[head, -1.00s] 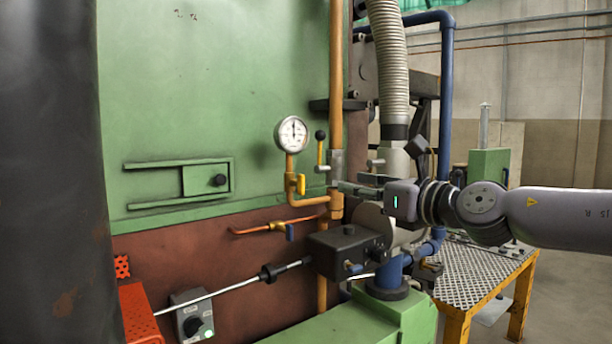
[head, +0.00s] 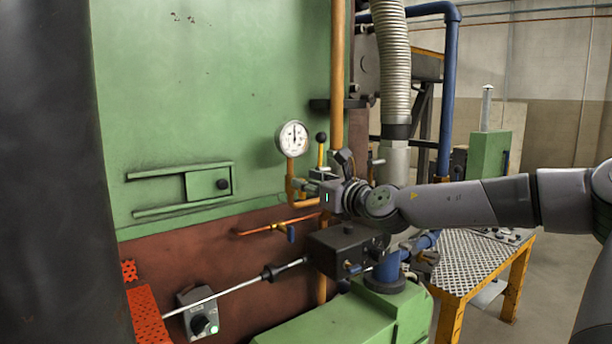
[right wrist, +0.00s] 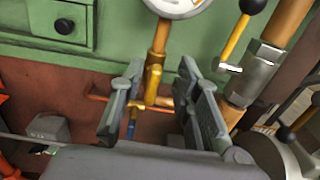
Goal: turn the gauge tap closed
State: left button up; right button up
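The pressure gauge (head: 292,139) is a white dial on a brass pipe in front of the green furnace wall; its lower rim also shows in the right wrist view (right wrist: 178,6). Below it is the gauge tap with a yellow handle (right wrist: 152,86), which looks in line with the pipe. My right gripper (head: 304,187) is at the tap, and its fingers mostly hide the tap in the head view. In the right wrist view my right gripper (right wrist: 160,80) is open, one finger on each side of the tap, with visible gaps. My left gripper is not in view.
A lever with a black ball (head: 321,138) stands just right of the gauge. A blue-handled tap (head: 291,234) sits on a copper pipe below. A dark box (head: 345,245) lies under my right gripper. A flexible hose and blue pipes stand at right.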

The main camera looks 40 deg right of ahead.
jog(key=shift+w, duration=0.65)
jog(key=shift+d, duration=0.1)
jog(key=shift+c, duration=0.2)
grip_shut()
